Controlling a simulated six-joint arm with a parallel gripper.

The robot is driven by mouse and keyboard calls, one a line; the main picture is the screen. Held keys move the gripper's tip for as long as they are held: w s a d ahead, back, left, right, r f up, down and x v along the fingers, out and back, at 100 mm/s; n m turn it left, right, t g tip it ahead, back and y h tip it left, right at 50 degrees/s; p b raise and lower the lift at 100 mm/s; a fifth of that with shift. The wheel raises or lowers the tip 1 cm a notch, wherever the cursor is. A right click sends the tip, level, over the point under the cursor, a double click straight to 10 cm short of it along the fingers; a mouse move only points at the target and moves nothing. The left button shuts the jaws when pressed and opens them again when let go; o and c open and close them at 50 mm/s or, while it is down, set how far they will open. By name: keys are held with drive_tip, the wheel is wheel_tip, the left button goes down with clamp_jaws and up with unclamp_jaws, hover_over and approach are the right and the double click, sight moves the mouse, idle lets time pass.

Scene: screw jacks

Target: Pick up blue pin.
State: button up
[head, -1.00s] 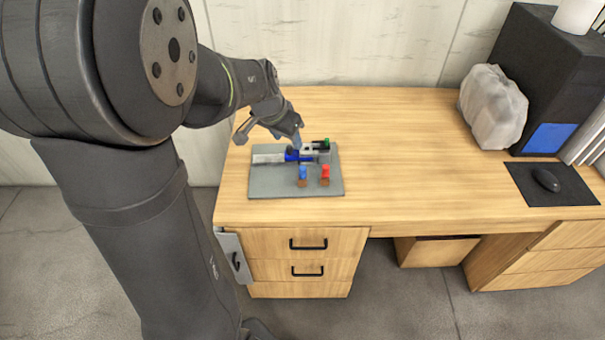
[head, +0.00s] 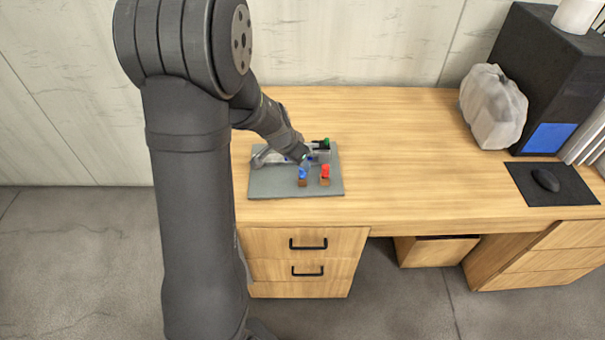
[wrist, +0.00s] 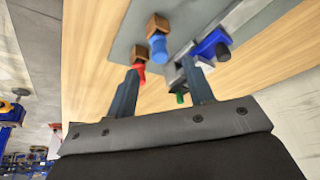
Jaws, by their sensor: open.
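The blue pin (head: 302,173) stands upright in a small brown block on the grey board, at its front. In the wrist view the blue pin (wrist: 158,48) shows just beyond the fingertips, between their lines. My gripper (wrist: 160,66) is open with nothing between its fingers. In the head view my gripper (head: 306,160) is just behind and above the blue pin, apart from it; its fingertips are too small there to make out.
A red pin (head: 325,171) in its own brown block stands right of the blue one; in the wrist view the red pin (wrist: 139,71) is close to the left finger. The screw jack (wrist: 212,43) with blue and green parts lies close to the right finger.

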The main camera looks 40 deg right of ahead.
sight(303, 176)
drive_tip(key=shift+x, duration=2.9)
clamp_jaws()
